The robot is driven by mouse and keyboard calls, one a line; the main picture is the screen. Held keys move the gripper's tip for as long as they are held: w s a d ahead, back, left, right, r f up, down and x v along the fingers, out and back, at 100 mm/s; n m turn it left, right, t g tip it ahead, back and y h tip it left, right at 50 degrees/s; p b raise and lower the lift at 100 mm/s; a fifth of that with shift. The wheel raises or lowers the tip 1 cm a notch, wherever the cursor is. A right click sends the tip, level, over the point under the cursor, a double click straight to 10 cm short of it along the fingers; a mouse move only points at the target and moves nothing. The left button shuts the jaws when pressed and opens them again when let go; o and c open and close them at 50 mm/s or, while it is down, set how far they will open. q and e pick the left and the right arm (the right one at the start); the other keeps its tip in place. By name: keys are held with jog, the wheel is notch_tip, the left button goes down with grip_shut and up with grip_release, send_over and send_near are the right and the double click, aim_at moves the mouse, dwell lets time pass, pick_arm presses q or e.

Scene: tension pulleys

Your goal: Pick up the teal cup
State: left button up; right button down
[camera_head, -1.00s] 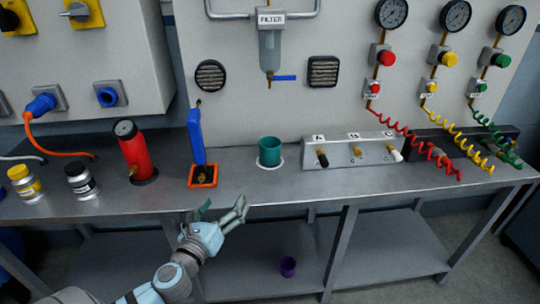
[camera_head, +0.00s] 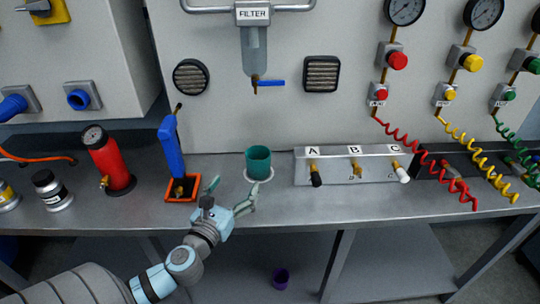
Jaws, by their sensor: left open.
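The teal cup (camera_head: 258,163) stands upright on a white round base (camera_head: 250,179) on the metal bench, below the filter. My left gripper (camera_head: 236,188) is open and empty, at the front part of the bench, just in front of the cup and a little to its left. Its fingers are spread, one on the left and one on the right, and point toward the cup. The fingers seem apart from the cup. My right gripper is not in view.
Left of the cup, a blue lever stands in an orange tray (camera_head: 184,198); further left is a red cylinder (camera_head: 108,160). Right of the cup is a valve block marked A, B, C (camera_head: 335,171), then coiled hoses.

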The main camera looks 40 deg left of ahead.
aim_at(253, 161)
pick_arm(q)
jog(key=x, duration=0.3)
jog(key=shift+w+d+f, duration=0.15)
jog(key=shift+w+d, duration=0.05)
jog(key=shift+w, duration=0.2)
jog(key=x, duration=0.4)
jog(key=shift+w+a+r, duration=0.3)
jog(key=shift+a, duration=0.05)
jog(key=x, duration=0.4)
jog(key=b+x, duration=0.1)
jog(key=x, duration=0.1)
jog(key=shift+d+f, duration=0.15)
jog(key=shift+f, duration=0.15)
jog(key=shift+w, duration=0.35)
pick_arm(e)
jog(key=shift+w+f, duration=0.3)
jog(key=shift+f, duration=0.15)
